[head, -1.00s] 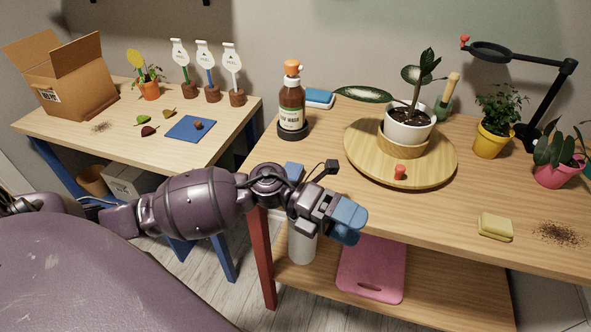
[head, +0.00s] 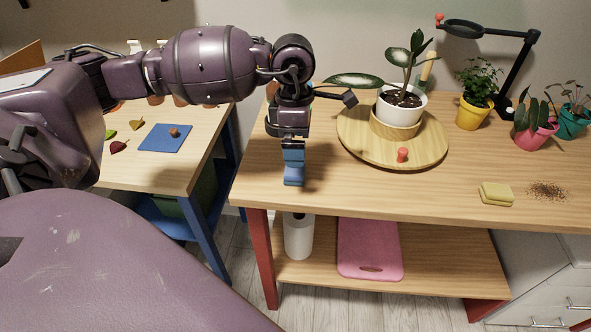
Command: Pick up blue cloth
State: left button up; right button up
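A small folded blue-and-white item, seen earlier at the back of the right table beside the brown bottle, is now hidden behind my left arm. My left gripper (head: 293,180) points down over the left part of the right table, its blue fingertips seen from the side. I see nothing held in it, but cannot tell whether the fingers are apart. My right gripper is out of view.
A round wooden tray (head: 356,149) with a white-potted plant (head: 402,106) and a red knob (head: 402,155) stands right of the gripper. A yellow sponge (head: 496,194) and spilled soil (head: 547,191) lie further right. The front middle of the table is clear.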

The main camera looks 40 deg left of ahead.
pick_arm(q)
jog(key=shift+y, duration=0.5)
jog(key=f, duration=0.1)
jog(key=a+f, duration=0.1)
jog(key=f, duration=0.2)
jog(key=shift+w+a+b, duration=0.25)
jog(key=shift+w+b, duration=0.1)
jog(key=shift+w, duration=0.05)
jog(key=shift+f, duration=0.65)
jog(key=f, duration=0.4)
jog(key=shift+w+f+b, duration=0.2)
jog(key=shift+f+b, duration=0.05)
jog(key=shift+b, duration=0.1)
jog(key=shift+r, duration=0.1)
jog(key=c, duration=1.1)
jog(key=shift+r, duration=0.55)
jog(key=shift+r+p, duration=1.15)
jog(key=shift+r, duration=8.3)
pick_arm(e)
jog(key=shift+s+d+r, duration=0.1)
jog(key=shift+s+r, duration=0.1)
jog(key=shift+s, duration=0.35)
